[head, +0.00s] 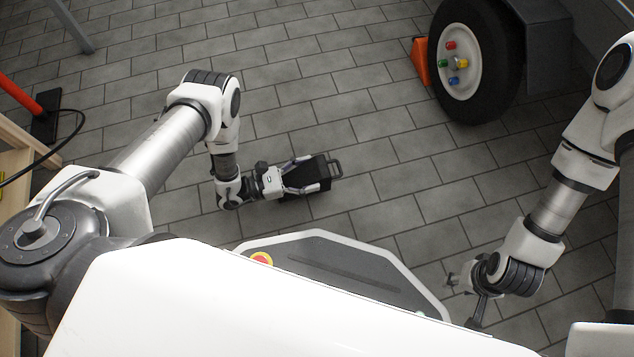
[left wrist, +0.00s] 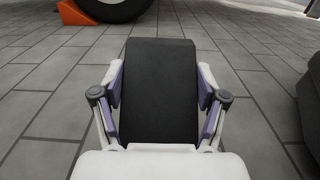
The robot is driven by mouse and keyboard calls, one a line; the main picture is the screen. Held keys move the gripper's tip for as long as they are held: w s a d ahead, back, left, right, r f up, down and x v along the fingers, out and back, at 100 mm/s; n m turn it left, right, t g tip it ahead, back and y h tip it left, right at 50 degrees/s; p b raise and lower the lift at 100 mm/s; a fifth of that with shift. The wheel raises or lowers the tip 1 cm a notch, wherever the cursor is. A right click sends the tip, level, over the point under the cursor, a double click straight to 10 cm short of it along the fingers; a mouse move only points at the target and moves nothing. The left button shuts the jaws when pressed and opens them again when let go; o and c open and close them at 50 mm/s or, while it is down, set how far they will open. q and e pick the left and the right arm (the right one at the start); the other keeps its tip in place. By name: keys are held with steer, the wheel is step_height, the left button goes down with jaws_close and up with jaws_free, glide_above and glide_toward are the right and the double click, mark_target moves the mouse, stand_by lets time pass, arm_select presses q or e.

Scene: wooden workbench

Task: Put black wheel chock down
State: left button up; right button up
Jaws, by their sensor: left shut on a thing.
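The black wheel chock (head: 318,170) is a dark wedge with a handle loop at its far end. My left gripper (head: 304,176) is shut on it, with one finger on each side. In the left wrist view the chock (left wrist: 161,90) fills the middle between the two fingers of the left gripper (left wrist: 160,97). It is over the grey tile floor; I cannot tell whether it touches the floor. My right gripper (head: 462,280) is at the lower right, partly seen, away from the chock; its fingers are too small to read.
A vehicle wheel (head: 462,60) with coloured lug nuts stands at the upper right. An orange chock (head: 421,60) sits at its left side and also shows in the left wrist view (left wrist: 75,13). The tile floor (head: 390,150) between my left gripper and the wheel is clear.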

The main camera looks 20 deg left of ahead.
arm_select(q)
steer(key=w+a+r+p, duration=0.1)
steer(key=w+a, duration=0.6)
steer(key=a, duration=0.2)
steer(key=w+a+r+n+t+y+p, duration=0.15)
steer(key=w+r, duration=0.25)
steer(key=r, duration=0.6)
steer(key=w+a+r+p, duration=0.2)
steer(key=w+r+p, duration=0.15)
steer(key=r, duration=0.75)
steer(key=w+a+r+t+p, duration=0.15)
steer(key=w+r, duration=0.25)
steer(key=r, duration=0.6)
steer(key=s+d+r+p, duration=0.3)
steer(key=s+r, duration=0.2)
steer(key=r, duration=0.7)
steer(key=s+d+f+m+g+h, duration=0.1)
steer(key=s+d+g, duration=0.2)
steer(key=s+d, duration=0.55)
step_height(320, 180, up, 31)
steer(key=s+a+p, duration=0.1)
steer(key=a+p, duration=0.1)
steer(key=p, duration=3.6)
steer(key=shift+s, duration=0.3)
steer(key=shift+t, duration=0.3)
